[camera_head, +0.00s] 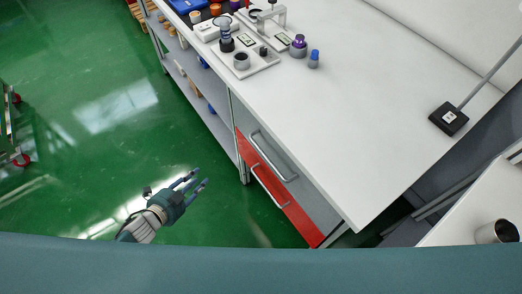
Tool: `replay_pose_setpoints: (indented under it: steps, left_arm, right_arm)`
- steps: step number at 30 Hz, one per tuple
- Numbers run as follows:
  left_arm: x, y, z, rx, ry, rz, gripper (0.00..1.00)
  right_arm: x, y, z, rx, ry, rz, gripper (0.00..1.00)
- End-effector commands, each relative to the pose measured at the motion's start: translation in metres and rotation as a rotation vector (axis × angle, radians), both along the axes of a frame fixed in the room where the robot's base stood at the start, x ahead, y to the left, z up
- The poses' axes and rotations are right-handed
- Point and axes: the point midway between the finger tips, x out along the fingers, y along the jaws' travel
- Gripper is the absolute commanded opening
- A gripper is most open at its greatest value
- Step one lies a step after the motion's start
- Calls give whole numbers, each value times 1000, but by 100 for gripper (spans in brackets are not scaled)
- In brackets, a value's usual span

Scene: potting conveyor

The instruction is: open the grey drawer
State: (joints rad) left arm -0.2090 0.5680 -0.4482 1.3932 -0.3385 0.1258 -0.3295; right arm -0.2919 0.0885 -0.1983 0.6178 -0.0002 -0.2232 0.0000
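The grey drawer (308,192) is the upper drawer under the white workbench, with a pale bar handle (274,160) on its front. It looks closed, its front about in line with the red drawer (296,216) below it. My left gripper (201,177) is over the green floor, left of the drawers and apart from both handles. Its fingers are spread and empty, pointing toward the drawers. My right gripper is not in view.
The white workbench (335,120) has a clear middle. A black base with a pole (449,118) stands on the right. The green floor around my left gripper is free.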

Motion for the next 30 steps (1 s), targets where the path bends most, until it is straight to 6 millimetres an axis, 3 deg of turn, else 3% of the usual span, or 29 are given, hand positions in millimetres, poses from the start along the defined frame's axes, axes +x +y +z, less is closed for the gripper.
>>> replay_pose_setpoints:
  steps: [1,3,6,9,14,19,30]
  left_arm:
    - [7,-27,43,44,-114,-150,30]
    - [4,-62,92,89,-249,-322,30]
    - [-14,-101,142,132,-389,-506,30]
    - [-31,-123,170,156,-474,-616,30]
    - [-37,-141,184,164,-522,-672,30]
    - [-21,-162,181,163,-525,-670,30]
    - [16,-211,166,163,-519,-666,30]
  right_arm:
    - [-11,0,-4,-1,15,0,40]
    - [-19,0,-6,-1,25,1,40]
    - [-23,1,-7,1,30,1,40]
    - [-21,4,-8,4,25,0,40]
    - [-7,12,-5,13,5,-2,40]
    - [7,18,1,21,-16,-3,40]
    - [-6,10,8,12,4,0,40]
